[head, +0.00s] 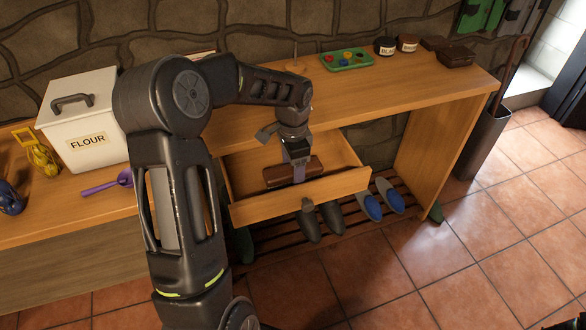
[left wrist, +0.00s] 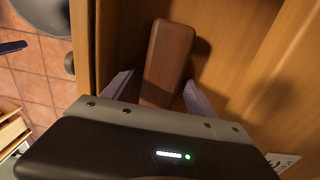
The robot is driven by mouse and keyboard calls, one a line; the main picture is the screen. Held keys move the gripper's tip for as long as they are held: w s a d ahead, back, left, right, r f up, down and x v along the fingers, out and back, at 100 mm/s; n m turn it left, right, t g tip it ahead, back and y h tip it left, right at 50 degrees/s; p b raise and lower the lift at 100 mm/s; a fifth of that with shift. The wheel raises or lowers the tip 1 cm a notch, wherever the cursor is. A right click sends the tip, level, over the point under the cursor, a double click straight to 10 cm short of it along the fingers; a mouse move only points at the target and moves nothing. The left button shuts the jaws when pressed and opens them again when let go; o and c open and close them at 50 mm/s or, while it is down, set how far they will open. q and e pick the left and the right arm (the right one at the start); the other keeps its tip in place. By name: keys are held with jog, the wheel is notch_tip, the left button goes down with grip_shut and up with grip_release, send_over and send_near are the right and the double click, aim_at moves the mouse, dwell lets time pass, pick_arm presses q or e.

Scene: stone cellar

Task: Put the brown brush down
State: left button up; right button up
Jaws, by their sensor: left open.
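The brown brush (head: 278,176) lies in the open wooden drawer (head: 290,204), near its front panel. It looks like a long, rounded brown block, and its underside is hidden. My left gripper (head: 300,173) reaches down into the drawer at the brush and covers part of it in the head view. The gripper is open.
A white flour bin (head: 85,120) and a purple scoop (head: 107,184) are at left. Shoes (head: 371,206) stand on the slatted rack below.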

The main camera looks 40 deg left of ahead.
pick_arm(q)
notch_tip(320, 180, up, 12)
jog(key=shift+r, duration=0.15)
dwell(0.4)
dwell(0.8)
